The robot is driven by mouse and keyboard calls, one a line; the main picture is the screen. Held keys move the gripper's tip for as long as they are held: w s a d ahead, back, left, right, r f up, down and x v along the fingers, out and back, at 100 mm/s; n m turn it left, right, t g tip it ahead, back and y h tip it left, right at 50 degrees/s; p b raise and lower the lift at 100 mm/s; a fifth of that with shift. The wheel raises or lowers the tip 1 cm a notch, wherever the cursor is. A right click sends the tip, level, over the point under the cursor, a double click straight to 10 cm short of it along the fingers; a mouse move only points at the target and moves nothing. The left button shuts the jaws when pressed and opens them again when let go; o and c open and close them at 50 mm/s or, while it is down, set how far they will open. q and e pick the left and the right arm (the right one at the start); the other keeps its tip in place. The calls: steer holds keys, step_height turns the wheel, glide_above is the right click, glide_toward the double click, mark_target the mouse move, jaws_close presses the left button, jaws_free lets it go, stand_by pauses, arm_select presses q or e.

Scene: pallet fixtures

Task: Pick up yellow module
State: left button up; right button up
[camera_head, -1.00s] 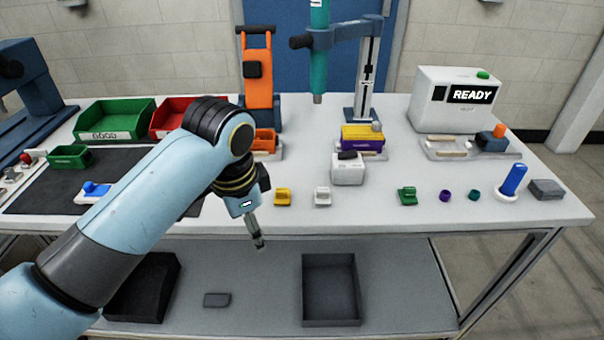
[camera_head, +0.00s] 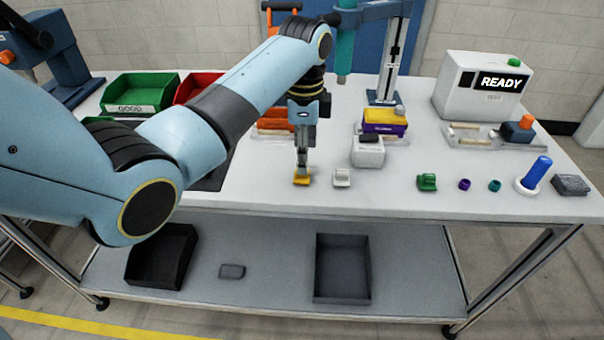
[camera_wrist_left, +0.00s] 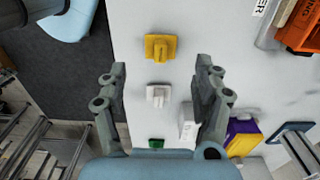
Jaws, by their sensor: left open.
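The yellow module (camera_head: 301,181) lies on the white tabletop near its front edge, left of a white module (camera_head: 341,178). In the left wrist view the yellow module (camera_wrist_left: 160,47) is a small block with a raised part. It lies ahead of the fingertips, near the middle between them. My left gripper (camera_head: 302,166) points down just above the yellow module and partly hides it in the head view. In the wrist view the left gripper (camera_wrist_left: 160,75) is open, with nothing between its tips. My right gripper is not in view.
The white module (camera_wrist_left: 158,95) sits close beside the yellow one. A white box (camera_head: 368,153), a green module (camera_head: 427,182) and small rings lie to the right. Green (camera_head: 142,92) and red (camera_head: 190,88) bins stand behind on the left.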

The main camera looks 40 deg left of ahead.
arm_select(q)
step_height(320, 180, down, 6)
steer(key=shift+w+d+r, duration=0.1)
steer(key=shift+r, duration=0.15)
steer(key=c, duration=1.2)
steer(key=shift+r, duration=0.15)
